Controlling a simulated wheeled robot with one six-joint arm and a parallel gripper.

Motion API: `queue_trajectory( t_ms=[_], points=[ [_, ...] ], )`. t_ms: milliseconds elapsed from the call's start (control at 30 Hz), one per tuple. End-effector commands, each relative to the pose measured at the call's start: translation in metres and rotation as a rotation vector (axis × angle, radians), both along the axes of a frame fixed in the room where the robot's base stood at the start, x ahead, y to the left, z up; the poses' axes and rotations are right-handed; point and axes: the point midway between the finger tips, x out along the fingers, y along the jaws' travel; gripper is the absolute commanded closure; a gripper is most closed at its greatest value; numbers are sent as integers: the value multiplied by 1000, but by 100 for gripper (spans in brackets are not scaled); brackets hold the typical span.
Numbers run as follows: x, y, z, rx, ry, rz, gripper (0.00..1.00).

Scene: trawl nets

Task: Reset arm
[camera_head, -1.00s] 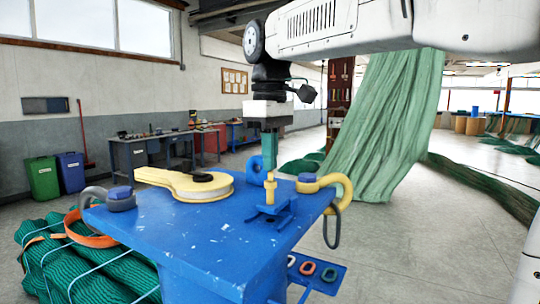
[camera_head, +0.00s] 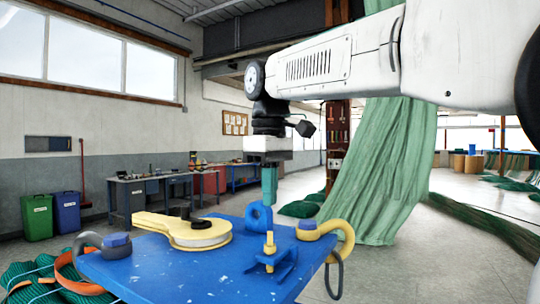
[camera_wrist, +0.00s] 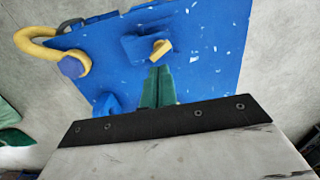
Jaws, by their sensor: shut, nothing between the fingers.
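My gripper (camera_head: 269,184) points straight down at the end of my white arm, with green fingers shut and nothing between them. In the head view it hangs above the far part of the blue table (camera_head: 165,276). In the wrist view my gripper (camera_wrist: 158,84) shows its green fingers side by side over the blue top. The yellow-tipped pin in its blue bracket (camera_head: 270,256) stands on the table just below and in front, apart from the fingers. A blue upright ring lug (camera_head: 258,215) stands behind it.
A yellow tool with a round disc (camera_head: 190,231) lies on the table. A yellow shackle (camera_head: 325,229) sits at the right corner and a grey shackle (camera_head: 96,243) at the left. A green net (camera_head: 375,175) hangs behind. Workbenches and green and blue bins (camera_head: 66,212) stand farther back.

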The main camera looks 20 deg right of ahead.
Motion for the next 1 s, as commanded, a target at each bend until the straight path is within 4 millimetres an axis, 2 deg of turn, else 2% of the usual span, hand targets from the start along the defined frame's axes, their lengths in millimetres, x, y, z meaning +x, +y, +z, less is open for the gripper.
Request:
queue_trajectory(
  t_ms=[100,300,433,633,733,833,967,1000],
  points=[
    [1,0,29,0,-2,0,100],
    [1,0,65,0,-1,0,100],
    [0,0,78,1,-1,0,100],
    [-1,0,83,0,0,-1,100],
    [-8,-2,76,0,-3,-22,100],
    [-27,-7,55,1,-13,-78,100],
    [-68,-15,5,5,-35,-199,100],
    [-82,-18,-14,7,-42,-240,100]
  ],
)
